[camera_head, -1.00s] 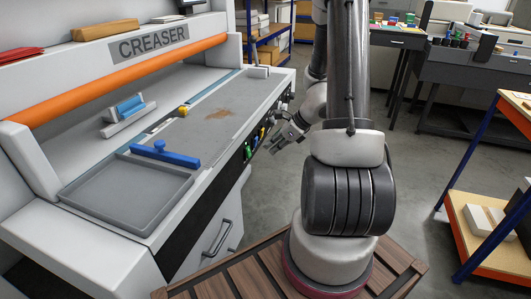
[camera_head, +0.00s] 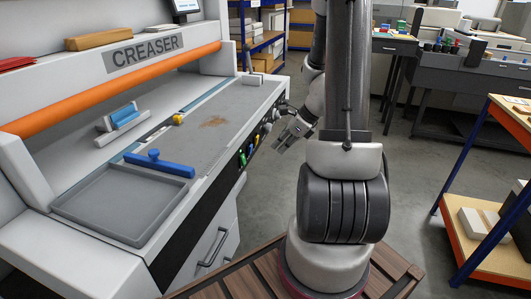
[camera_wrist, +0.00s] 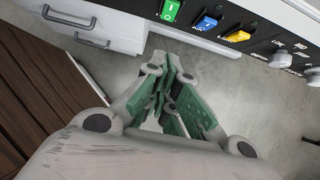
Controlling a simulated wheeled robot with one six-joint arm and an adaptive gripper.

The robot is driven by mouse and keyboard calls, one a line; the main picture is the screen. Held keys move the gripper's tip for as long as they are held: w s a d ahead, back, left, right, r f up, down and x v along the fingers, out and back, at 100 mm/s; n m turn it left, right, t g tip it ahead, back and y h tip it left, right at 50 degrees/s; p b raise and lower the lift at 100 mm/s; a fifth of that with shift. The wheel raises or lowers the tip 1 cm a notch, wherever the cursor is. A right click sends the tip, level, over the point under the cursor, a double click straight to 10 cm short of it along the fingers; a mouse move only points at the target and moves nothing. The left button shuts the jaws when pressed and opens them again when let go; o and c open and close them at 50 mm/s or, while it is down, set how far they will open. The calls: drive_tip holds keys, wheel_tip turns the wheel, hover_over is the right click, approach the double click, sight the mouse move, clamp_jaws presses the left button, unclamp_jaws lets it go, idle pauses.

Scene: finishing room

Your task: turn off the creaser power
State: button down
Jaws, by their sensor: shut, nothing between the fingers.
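The creaser (camera_head: 212,68) is the large white machine on the left in the head view, with its name on a grey plate (camera_head: 145,53). Its dark front panel carries a green rocker switch (camera_wrist: 171,10) marked I and O, a blue switch (camera_wrist: 207,22) and a yellow switch (camera_wrist: 238,35) in the wrist view. Grey knobs (camera_wrist: 280,59) follow to their right. Labels on the panel are too small to read surely. My gripper (camera_head: 281,147) is shut and empty, in front of the panel and apart from it. In the wrist view its green-padded fingers (camera_wrist: 173,70) are below the switches.
White drawers with handles (camera_wrist: 68,18) are below the panel. A tray (camera_head: 120,235) and a blue clamp bar (camera_head: 160,164) lie on the creaser bed. A blue-and-orange shelf (camera_head: 466,235) stands at right. Grey floor (camera_head: 415,180) is open between.

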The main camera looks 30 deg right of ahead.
sight(243, 160)
drive_tip(key=w+a+r+x, duration=0.1)
drive_tip(key=w+x, duration=0.1)
drive_tip(key=x, duration=1)
drive_tip(key=shift+a, duration=0.3)
drive_tip(key=shift+w, duration=0.15)
drive_tip(key=shift+f, duration=0.1)
drive_tip(key=shift+w+a+f+t+y, duration=0.15)
drive_tip(key=shift+w+a+t+y, duration=0.1)
drive_tip(key=shift+t+y, duration=0.15)
